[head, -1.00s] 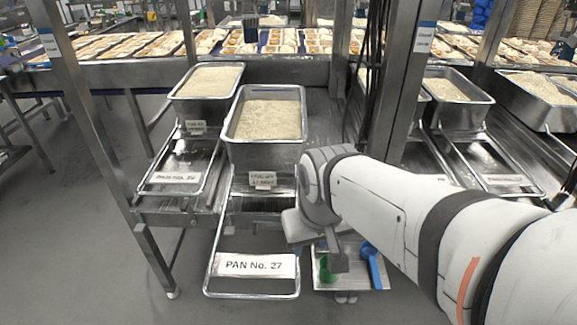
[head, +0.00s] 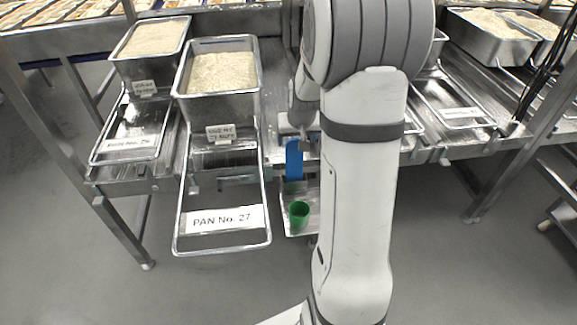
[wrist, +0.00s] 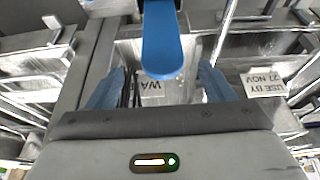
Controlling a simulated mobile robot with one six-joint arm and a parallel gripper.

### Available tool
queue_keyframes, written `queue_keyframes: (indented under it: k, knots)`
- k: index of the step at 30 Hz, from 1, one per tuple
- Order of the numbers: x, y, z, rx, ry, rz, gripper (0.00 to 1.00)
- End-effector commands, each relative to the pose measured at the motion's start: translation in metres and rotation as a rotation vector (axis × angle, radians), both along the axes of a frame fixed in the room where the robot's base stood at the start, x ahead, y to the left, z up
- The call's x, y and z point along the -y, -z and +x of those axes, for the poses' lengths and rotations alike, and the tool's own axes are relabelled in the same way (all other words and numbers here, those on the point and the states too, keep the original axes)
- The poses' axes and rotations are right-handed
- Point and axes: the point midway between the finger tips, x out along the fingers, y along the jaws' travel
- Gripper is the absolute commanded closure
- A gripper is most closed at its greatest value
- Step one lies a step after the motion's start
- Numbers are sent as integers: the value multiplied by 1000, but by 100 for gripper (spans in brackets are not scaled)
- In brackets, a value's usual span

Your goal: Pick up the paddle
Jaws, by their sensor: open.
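The blue paddle (head: 293,160) shows upright in the head view, just below the end of my arm and above the rear of a small tray (head: 312,222). In the wrist view its rounded blue end (wrist: 162,50) reaches in from the top centre. My gripper (wrist: 160,88) is open, with one finger at each side of the wrist view and the paddle's end between them in the picture. I cannot tell whether either finger touches it. My arm hides the gripper's fingers and part of the tray in the head view.
A green cup (head: 299,214) stands on the small tray. A rice-filled pan (head: 222,78) stands behind the PAN No. 27 frame (head: 222,220) on the left. More rice pans (head: 492,42) stand at the right. Open grey floor lies in front.

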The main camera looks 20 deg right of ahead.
Motion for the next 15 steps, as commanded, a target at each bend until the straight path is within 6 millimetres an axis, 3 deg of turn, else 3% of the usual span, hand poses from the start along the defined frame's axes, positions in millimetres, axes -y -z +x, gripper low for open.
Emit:
queue_keyframes:
  k: [15]
  knots:
    - [3,59,23,-3,0,1,25]
